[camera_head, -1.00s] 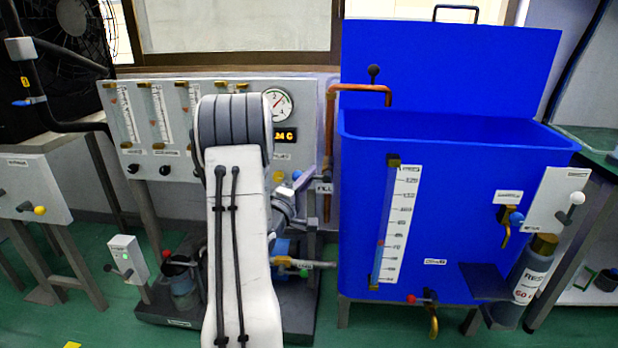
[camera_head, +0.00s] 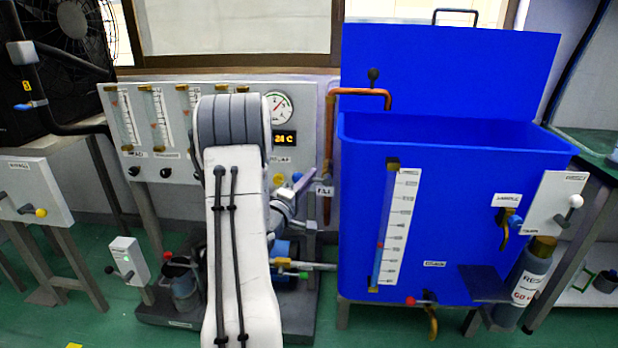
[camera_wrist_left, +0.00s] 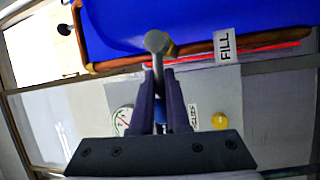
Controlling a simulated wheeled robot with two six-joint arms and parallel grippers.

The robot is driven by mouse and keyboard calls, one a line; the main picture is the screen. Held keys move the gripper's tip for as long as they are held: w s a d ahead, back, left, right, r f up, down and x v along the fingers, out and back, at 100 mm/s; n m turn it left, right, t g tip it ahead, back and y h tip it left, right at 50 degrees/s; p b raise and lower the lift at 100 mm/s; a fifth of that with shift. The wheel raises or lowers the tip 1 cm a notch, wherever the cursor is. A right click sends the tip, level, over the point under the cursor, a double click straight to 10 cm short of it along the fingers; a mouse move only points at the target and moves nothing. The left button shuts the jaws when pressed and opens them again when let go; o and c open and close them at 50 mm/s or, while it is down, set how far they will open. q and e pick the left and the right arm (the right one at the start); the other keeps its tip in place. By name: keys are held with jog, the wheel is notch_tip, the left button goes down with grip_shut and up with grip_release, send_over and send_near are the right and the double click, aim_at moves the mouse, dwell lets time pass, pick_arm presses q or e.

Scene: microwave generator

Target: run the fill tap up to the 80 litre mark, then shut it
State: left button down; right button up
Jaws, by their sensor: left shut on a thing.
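The blue tank (camera_head: 460,215) has a copper fill pipe (camera_head: 358,91) bending over its left rim. My left gripper (camera_head: 303,182) is at the pipe, left of the tank. My right gripper is out of view.
A panel with flow tubes and a round gauge (camera_head: 279,106) stands behind my arm. A drain valve (camera_head: 431,300) and a sample tap (camera_head: 508,220) stick out from the tank front. A grey bottle (camera_head: 527,285) stands at the tank's lower right.

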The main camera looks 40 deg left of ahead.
pick_arm(q)
jog(key=shift+r+m+g+h+p, duration=0.35)
jog(key=shift+r+m+p, duration=0.25)
jog(key=shift+m+p, duration=0.35)
jog(key=shift+d+m+g+p, duration=0.1)
jog(key=shift+m+g+p, duration=0.15)
jog(key=shift+m+p, duration=0.1)
jog(key=shift+f, duration=0.1)
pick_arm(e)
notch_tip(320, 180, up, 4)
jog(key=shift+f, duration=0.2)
pick_arm(q)
jog(key=c, duration=0.9)
grip_release()
jog(key=s, duration=0.3)
jog(key=s+d+p, duration=0.1)
jog(key=s, duration=0.3)
jog(key=s+d, duration=0.1)
jog(key=s, duration=0.2)
jog(key=shift+s+f, duration=0.15)
jog(key=shift+f, duration=0.15)
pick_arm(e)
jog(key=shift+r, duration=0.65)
